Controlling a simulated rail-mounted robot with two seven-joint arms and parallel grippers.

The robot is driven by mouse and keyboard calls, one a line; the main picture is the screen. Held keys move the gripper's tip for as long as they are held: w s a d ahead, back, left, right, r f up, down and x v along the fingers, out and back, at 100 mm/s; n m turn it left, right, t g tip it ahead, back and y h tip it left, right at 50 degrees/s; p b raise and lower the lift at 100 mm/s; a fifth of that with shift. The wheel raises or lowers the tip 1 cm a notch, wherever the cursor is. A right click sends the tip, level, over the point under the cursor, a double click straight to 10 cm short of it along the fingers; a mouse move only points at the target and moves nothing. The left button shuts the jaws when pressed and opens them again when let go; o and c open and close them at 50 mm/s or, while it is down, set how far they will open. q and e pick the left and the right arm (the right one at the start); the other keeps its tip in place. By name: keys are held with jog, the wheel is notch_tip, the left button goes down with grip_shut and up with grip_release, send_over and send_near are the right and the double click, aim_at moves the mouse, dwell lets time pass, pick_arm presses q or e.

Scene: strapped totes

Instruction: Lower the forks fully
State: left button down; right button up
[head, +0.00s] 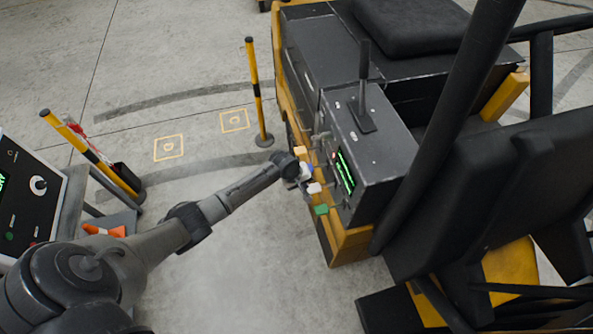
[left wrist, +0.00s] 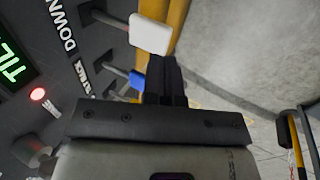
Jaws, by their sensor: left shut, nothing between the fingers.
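The forklift's control console (head: 375,150) carries a row of levers on its near side. Their knobs include a white knob (head: 314,188), a green knob (head: 321,210) and a blue knob (left wrist: 137,81). My left gripper (head: 303,174) is shut and empty among these knobs. In the left wrist view its fingers (left wrist: 166,78) lie beside the blue knob, with the white knob (left wrist: 150,34) just beyond the tips. I cannot tell whether they touch either knob. "DOWN" is printed on the panel near the white knob's lever. The forks cannot be made out. My right gripper is out of view.
The console has a lit green display (head: 345,172) and a red light (left wrist: 38,95). A tall black lever (head: 364,90) stands on top. Yellow-black posts (head: 256,95) stand left of the forklift. A control box (head: 30,190) is at far left. The floor between is mostly clear.

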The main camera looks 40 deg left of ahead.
pick_arm(q)
jog(key=v, duration=0.7)
jog(key=shift+w, duration=0.15)
dwell(0.4)
dwell(0.4)
